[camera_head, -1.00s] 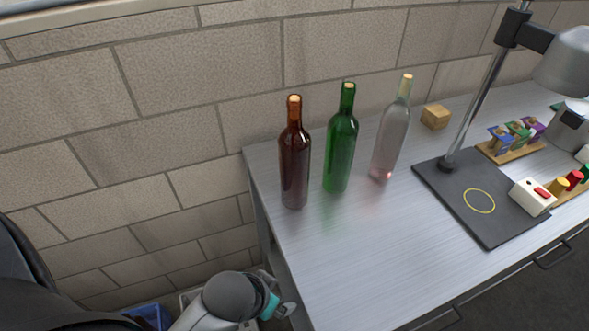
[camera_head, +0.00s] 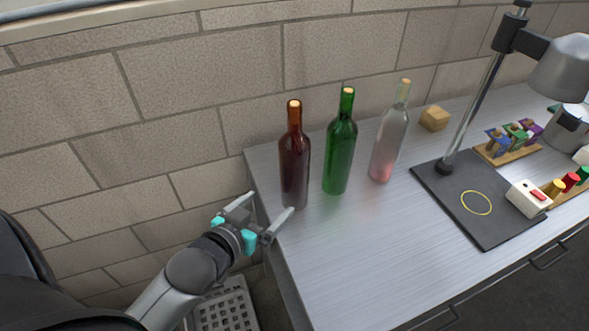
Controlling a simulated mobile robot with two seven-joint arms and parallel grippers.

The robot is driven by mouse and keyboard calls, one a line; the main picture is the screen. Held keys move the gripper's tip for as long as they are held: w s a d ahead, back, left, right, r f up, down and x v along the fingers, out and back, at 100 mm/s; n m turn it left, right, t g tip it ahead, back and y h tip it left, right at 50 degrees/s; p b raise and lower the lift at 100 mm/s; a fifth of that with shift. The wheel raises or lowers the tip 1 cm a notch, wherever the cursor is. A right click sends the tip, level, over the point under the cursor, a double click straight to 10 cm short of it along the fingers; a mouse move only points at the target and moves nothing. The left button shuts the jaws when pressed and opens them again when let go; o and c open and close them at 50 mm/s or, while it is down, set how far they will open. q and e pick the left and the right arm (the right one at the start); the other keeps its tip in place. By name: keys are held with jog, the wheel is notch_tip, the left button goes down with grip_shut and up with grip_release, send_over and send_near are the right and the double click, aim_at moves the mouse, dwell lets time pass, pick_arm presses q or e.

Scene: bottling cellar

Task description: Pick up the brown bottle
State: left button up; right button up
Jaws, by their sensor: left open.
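The brown bottle (camera_head: 294,160) stands upright, corked, near the left end of the metal-topped table (camera_head: 345,260). A green bottle (camera_head: 340,148) stands just right of it, and a clear bottle (camera_head: 390,140) further right. My left gripper (camera_head: 270,212) is open and empty at the table's left edge, in front and to the left of the brown bottle. Its right finger shows close to the bottle's base; I cannot tell whether they touch. My right gripper is not in view.
A lamp-like stand with a black base (camera_head: 470,225) stands to the right. A wooden block (camera_head: 434,118), a white box (camera_head: 527,198) and small coloured pieces sit around it. A grey crate (camera_head: 226,305) is below, left of the table. The front tabletop is clear.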

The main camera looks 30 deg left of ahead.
aim_at(288, 188)
pick_arm(q)
jog(key=b+x, duration=0.1)
jog(key=x, duration=0.8)
jog(key=shift+w+f, duration=0.15)
jog(key=shift+w, duration=0.15)
jog(key=shift+b+x, duration=0.9)
jog(key=shift+x, duration=1.7)
jog(key=shift+s+f, duration=0.15)
jog(key=shift+f, duration=0.05)
jog(key=shift+c, duration=0.2)
grip_shut()
jog(key=shift+r, duration=0.3)
